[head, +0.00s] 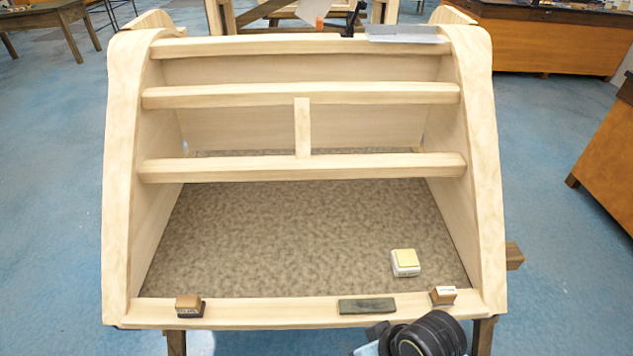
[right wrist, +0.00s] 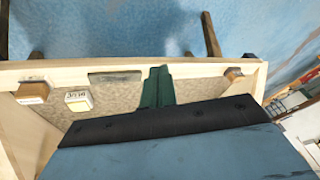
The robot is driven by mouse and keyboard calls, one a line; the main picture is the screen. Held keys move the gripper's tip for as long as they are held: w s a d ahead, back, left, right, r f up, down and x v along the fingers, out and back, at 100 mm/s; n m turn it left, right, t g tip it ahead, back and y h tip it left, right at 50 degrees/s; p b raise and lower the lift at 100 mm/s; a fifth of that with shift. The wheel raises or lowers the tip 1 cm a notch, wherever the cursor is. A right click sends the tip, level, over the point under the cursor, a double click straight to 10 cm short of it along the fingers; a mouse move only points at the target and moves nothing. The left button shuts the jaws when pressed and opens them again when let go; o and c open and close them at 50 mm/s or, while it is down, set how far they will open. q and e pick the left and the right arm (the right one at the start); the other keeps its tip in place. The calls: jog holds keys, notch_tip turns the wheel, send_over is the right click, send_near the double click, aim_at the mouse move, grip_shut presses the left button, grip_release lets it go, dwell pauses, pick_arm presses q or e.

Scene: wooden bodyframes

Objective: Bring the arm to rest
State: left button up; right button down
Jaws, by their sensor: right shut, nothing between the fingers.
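My right gripper (right wrist: 157,88) shows in the right wrist view as two dark green fingers pressed together with nothing between them. They point toward the front edge of the wooden bodyframe, which shows in the head view (head: 300,90). My right arm's black and pale blue part (head: 430,335) shows at the bottom of the head view, just in front of the frame's front rail; the fingers are not clear there. My left gripper is in neither view.
On the front rail sit a brown block (head: 188,306), a dark flat bar (head: 367,306) and a small brown-and-white block (head: 443,296). A white-and-yellow block (head: 405,263) lies on the speckled panel (head: 290,230). A grey metal strip (head: 405,34) lies on the top rail. Blue floor surrounds the frame.

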jog(key=s+d+r+m+h, duration=0.35)
jog(key=s+d, duration=0.35)
jog(key=d, duration=0.7)
notch_tip(320, 180, down, 25)
jog(key=s+a+b, duration=0.1)
jog(key=b, duration=0.1)
jog(key=s+d+f+g+b, duration=0.1)
jog(key=s+d+f, duration=0.2)
jog(key=s+f, duration=1.4)
jog(key=shift+f+n+g, duration=0.15)
jog(key=shift+n+g, duration=0.25)
jog(key=shift+n, duration=0.05)
jog(key=shift+s, duration=0.1)
